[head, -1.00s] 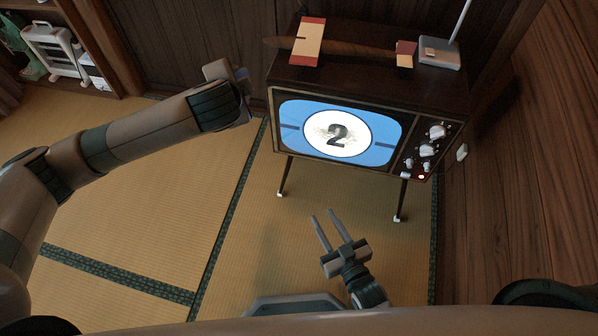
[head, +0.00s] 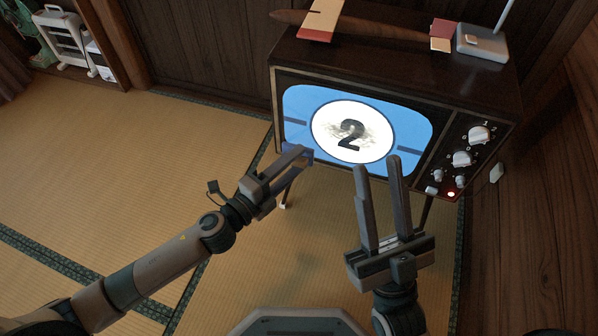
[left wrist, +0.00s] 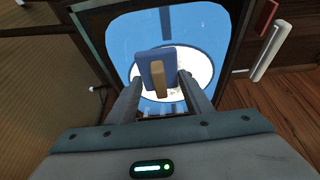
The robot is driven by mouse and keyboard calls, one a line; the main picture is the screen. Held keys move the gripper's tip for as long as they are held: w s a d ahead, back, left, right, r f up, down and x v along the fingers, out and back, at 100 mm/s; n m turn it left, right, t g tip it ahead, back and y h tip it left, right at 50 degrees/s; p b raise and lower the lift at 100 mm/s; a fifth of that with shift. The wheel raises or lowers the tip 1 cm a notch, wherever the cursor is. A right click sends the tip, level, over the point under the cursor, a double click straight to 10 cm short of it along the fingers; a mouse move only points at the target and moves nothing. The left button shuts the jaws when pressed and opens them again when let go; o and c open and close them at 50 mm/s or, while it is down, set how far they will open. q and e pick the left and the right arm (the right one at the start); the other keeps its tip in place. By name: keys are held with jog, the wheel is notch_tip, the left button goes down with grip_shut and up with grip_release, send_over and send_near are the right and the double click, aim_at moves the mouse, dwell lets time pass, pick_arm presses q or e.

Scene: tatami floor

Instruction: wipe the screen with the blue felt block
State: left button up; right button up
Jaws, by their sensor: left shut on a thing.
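The screen (head: 408,125) of an old television shows a white disc with a "2" on blue. A brownish smudge (head: 338,133) lies on the disc. My left gripper (head: 302,158) is shut on the blue felt block (head: 293,148) at the screen's lower left edge. In the left wrist view the block (left wrist: 145,68) has a tan part between the fingers and overlaps the disc; I cannot tell whether it touches the screen. My right gripper (head: 378,163) is open and empty, below and in front of the screen's right half.
The television cabinet (head: 400,68) stands on thin legs by wooden walls. Tatami (head: 130,150) is clear at left.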

pick_arm(q)
jog(key=shift+s+d+f, duration=0.25)
jog(key=shift+s+f, duration=0.05)
jog(key=shift+f, duration=0.25)
pick_arm(e)
jog(key=shift+s+d+r, duration=0.25)
jog(key=shift+s+r, duration=0.15)
jog(key=shift+r, duration=0.1)
pick_arm(q)
jog(key=shift+w, duration=0.1)
